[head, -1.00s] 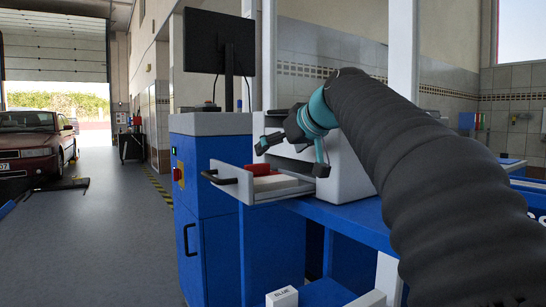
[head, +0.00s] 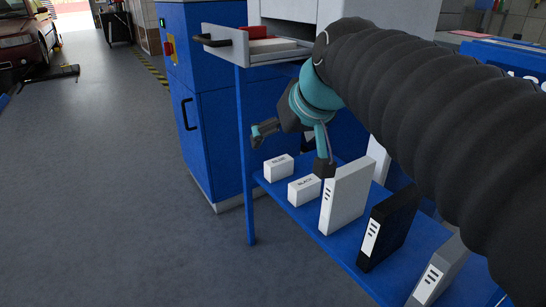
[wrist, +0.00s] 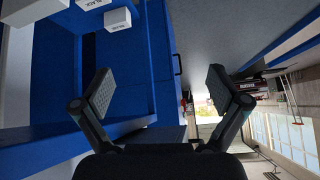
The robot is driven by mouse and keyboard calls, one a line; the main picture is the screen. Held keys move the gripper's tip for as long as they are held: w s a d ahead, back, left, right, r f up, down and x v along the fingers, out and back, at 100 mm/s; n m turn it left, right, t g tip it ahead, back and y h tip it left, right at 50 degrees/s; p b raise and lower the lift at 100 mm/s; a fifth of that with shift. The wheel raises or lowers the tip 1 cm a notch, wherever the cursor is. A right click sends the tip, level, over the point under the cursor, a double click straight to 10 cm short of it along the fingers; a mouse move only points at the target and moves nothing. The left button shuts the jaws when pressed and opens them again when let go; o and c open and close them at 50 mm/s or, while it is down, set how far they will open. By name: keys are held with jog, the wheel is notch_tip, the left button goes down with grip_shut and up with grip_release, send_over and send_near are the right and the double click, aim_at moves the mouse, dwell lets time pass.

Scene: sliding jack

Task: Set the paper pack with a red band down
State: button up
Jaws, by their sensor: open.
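A white pack (head: 279,48) with a red part (head: 256,33) lies in the pulled-out grey drawer (head: 229,52); whether the red is a band around it or a separate piece I cannot tell. My gripper (head: 293,150) is open and empty, below the drawer and in front of the blue frame, above the low shelf. In the wrist view my gripper (wrist: 162,92) shows two spread fingers with nothing between them. The drawer and the pack do not show clearly in the wrist view.
On the low blue shelf (head: 300,211) stand a white box marked BLUE (head: 278,168), another marked BLACK (head: 304,189), and white (head: 346,196), black (head: 388,228) and grey (head: 439,270) binders. A blue cabinet (head: 215,120) stands to the left.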

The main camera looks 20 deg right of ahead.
jog(key=s+f+g+h, duration=0.1)
jog(key=s+f+g, duration=0.1)
jog(key=s+f, duration=1.1)
notch_tip(320, 180, down, 4)
jog(key=shift+s+d+f+m+h, duration=0.1)
jog(key=shift+s+d+m+h, duration=0.1)
jog(key=shift+d+m+h, duration=0.15)
jog(key=shift+a, duration=0.1)
